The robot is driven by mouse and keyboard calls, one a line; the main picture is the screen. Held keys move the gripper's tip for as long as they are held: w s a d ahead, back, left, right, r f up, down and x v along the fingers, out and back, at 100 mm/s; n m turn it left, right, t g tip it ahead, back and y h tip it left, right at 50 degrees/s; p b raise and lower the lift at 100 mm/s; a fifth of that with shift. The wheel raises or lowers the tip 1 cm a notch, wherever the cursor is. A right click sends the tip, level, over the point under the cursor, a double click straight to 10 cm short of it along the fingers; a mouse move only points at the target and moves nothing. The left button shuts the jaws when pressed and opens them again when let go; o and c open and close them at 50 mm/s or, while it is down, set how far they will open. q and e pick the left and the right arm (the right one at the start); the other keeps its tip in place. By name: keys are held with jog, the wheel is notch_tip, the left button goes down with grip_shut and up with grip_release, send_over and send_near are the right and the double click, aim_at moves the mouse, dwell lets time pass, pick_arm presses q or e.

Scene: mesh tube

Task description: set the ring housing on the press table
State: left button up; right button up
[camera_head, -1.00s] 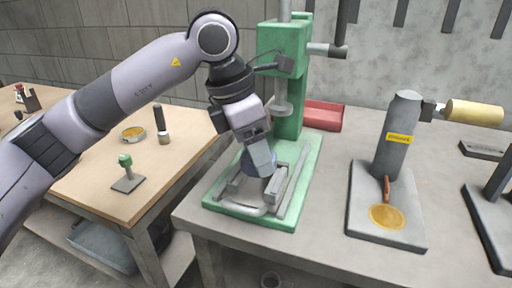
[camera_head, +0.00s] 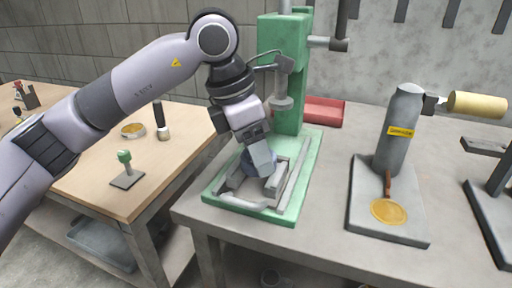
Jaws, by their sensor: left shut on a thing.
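The green press (camera_head: 283,75) stands on the grey bench, with its ram above a green base. Its press table (camera_head: 246,201), a grey frame with side rails, sits on the base. My left gripper (camera_head: 262,165) points down over the press table and is shut on the ring housing (camera_head: 247,160), a dark bluish round piece mostly hidden behind the fingers. The ring housing is low, between the rails; I cannot tell whether it touches the table. My right gripper is not in view.
A grey press with a wooden handle (camera_head: 477,104) and a gold disc (camera_head: 388,211) stands to the right. The wooden table (camera_head: 100,180) at left holds a small green-topped stand (camera_head: 126,170) and a brass ring (camera_head: 132,130).

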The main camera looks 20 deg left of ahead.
pick_arm(q)
jog(key=shift+f, duration=0.2)
jog(key=o, duration=1.4)
jog(key=shift+c, duration=0.2)
